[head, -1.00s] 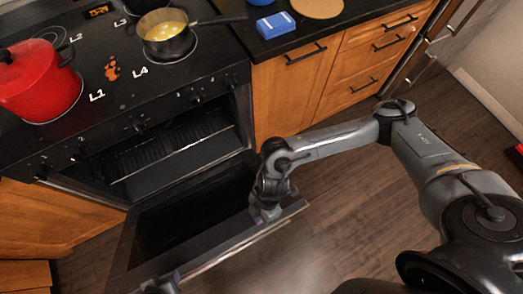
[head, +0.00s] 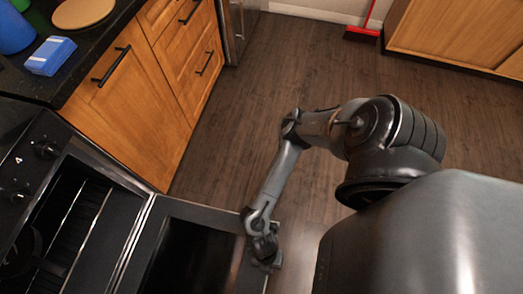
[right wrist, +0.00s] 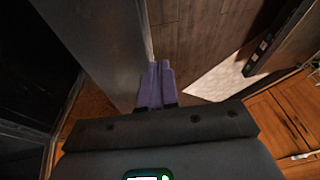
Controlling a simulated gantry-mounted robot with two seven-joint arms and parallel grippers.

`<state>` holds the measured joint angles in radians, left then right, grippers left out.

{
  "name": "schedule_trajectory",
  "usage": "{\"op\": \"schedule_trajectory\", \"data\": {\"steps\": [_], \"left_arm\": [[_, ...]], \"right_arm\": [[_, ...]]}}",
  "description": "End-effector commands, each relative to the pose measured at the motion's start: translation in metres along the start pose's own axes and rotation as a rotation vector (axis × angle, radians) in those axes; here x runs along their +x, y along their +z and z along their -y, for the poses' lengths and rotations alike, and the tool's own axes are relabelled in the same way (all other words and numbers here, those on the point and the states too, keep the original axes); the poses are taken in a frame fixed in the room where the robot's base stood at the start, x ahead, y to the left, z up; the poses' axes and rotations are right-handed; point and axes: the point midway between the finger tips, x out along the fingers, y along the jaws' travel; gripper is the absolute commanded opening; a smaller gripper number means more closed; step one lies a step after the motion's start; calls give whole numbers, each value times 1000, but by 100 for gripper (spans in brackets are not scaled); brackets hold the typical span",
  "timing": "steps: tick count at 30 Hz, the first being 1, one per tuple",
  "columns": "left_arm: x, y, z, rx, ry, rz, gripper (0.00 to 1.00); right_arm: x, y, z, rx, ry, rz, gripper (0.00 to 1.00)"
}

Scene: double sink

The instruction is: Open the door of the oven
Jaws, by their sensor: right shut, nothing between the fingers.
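The oven (head: 22,185) is at the lower left of the head view, with its dark cavity and wire rack showing. Its door (head: 205,222) is swung down and open, cut off by the bottom edge of the frame. My right gripper (head: 268,262) is at the outer right edge of the door in the head view; I cannot tell whether it touches. In the right wrist view its purple fingers (right wrist: 156,84) are together and empty, beside a grey panel (right wrist: 100,40) that looks like the door. My left gripper is not in view.
Wooden drawers and a cabinet (head: 130,90) stand beside the oven. The counter holds a blue box (head: 52,55) and a round board (head: 82,12). The dark wood floor (head: 300,60) is clear in the middle.

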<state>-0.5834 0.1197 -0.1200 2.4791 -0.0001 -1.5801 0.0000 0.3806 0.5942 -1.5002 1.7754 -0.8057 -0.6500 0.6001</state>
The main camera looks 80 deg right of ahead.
Motion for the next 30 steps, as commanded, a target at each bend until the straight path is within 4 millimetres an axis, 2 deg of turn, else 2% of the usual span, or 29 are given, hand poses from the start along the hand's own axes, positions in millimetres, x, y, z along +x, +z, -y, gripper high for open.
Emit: {"op": "schedule_trajectory", "data": {"steps": [1,5,20,25,30], "left_arm": [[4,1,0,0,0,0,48],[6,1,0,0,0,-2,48],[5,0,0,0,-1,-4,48],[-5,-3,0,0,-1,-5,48],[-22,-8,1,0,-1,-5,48]], "right_arm": [[7,2,1,1,0,0,0],[12,4,2,0,-1,0,0],[11,4,2,0,0,0,0],[-3,3,2,1,1,-1,0],[-31,2,3,1,1,0,0]]}}
